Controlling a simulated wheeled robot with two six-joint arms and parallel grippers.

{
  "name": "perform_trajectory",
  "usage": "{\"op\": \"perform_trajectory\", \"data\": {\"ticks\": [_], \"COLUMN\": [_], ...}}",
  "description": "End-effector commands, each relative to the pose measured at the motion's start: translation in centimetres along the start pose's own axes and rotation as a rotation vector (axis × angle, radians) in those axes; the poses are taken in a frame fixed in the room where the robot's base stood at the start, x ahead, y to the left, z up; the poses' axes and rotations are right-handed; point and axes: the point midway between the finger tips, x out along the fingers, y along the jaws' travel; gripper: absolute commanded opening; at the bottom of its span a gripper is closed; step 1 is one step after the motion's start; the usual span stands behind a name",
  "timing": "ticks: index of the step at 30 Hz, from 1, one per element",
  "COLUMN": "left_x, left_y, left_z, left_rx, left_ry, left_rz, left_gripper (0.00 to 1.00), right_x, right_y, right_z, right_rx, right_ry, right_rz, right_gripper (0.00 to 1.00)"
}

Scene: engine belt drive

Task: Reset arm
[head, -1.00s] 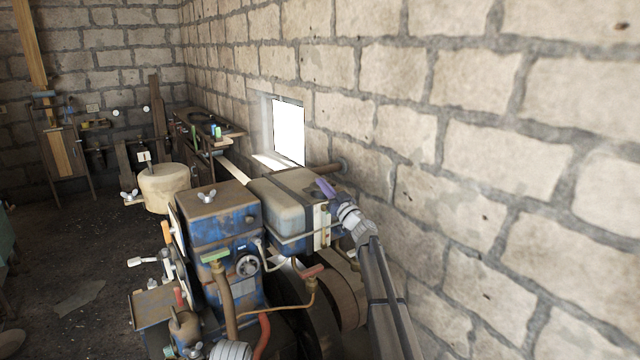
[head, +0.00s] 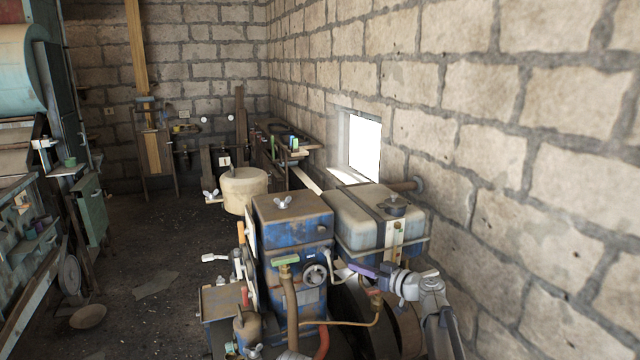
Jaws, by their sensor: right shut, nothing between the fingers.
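My right gripper (head: 360,269) has purple fingers and is shut with nothing between them. It points left, in front of the blue engine (head: 290,240) and below the pale fuel tank (head: 365,222). From this view I cannot tell whether its tips touch the engine's pipes. My right arm comes in from the lower right. My left gripper is not in view.
A cream round container (head: 243,188) stands behind the engine. Green machinery (head: 92,208) lines the left side. A block wall (head: 520,150) with a small bright window (head: 364,147) closes off the right. The dark floor (head: 150,240) between is mostly open.

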Motion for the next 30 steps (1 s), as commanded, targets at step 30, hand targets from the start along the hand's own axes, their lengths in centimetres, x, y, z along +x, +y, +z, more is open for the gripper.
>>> {"op": "perform_trajectory", "data": {"ticks": [30], "left_x": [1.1], "left_y": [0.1], "left_z": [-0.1], "left_rx": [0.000], "left_ry": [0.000], "left_rz": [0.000], "left_gripper": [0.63], "right_x": [-18.9], "right_y": [-19.6], "right_z": [26.6], "right_rx": [0.343], "right_ry": [-1.317], "right_rz": [0.595], "right_gripper": [0.00]}}
